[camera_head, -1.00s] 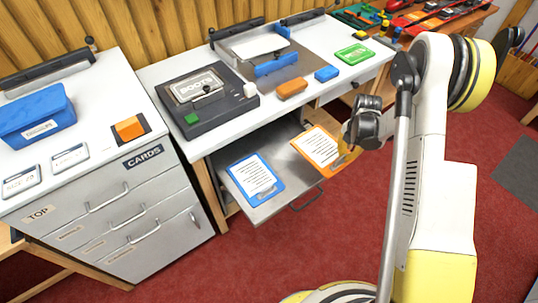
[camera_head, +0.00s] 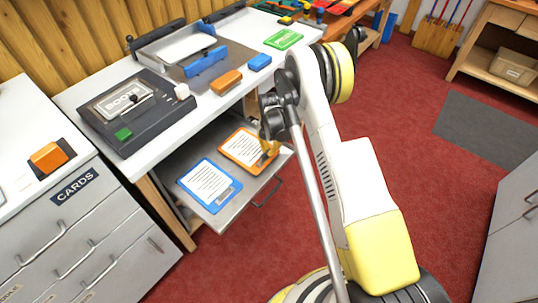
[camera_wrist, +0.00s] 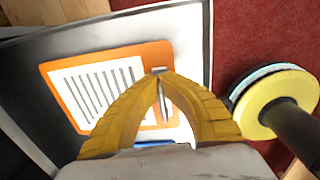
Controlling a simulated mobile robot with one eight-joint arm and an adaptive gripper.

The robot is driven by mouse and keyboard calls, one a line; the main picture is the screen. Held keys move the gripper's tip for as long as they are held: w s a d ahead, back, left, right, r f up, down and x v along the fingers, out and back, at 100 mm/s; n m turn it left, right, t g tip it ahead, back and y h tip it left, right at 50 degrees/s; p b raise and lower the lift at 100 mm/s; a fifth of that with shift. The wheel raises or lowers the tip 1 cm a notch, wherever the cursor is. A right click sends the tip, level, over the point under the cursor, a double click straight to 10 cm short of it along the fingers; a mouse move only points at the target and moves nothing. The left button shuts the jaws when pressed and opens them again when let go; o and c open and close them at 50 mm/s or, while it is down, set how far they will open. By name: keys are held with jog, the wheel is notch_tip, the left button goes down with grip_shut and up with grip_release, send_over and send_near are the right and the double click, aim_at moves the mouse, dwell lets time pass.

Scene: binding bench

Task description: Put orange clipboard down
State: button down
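The orange clipboard (camera_head: 241,158), with a white lined sheet, is at the pulled-out metal tray (camera_head: 215,210) under the bench. It looks flat, but I cannot tell whether it touches the tray. In the wrist view the orange clipboard (camera_wrist: 53,76) fills the left middle, with its metal clip between my fingers. My gripper (camera_wrist: 160,78) has its yellow fingertips together at that clip and looks shut on it. In the head view my gripper (camera_head: 268,151) is at the clipboard's right edge. A blue clipboard (camera_head: 234,190) lies beside it on the tray.
Above the tray, the white bench (camera_head: 78,97) carries a dark BOOTS press (camera_head: 140,135), an orange block (camera_head: 226,82), a blue block (camera_head: 259,62) and a green card (camera_head: 284,39). A grey CARDS drawer cabinet (camera_head: 50,235) stands left. Red floor (camera_head: 430,190) lies open to the right.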

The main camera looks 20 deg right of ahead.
jog(key=shift+f, duration=0.55)
jog(key=shift+r, duration=0.2)
jog(key=shift+f, duration=0.1)
jog(key=c, duration=1.6)
grip_release()
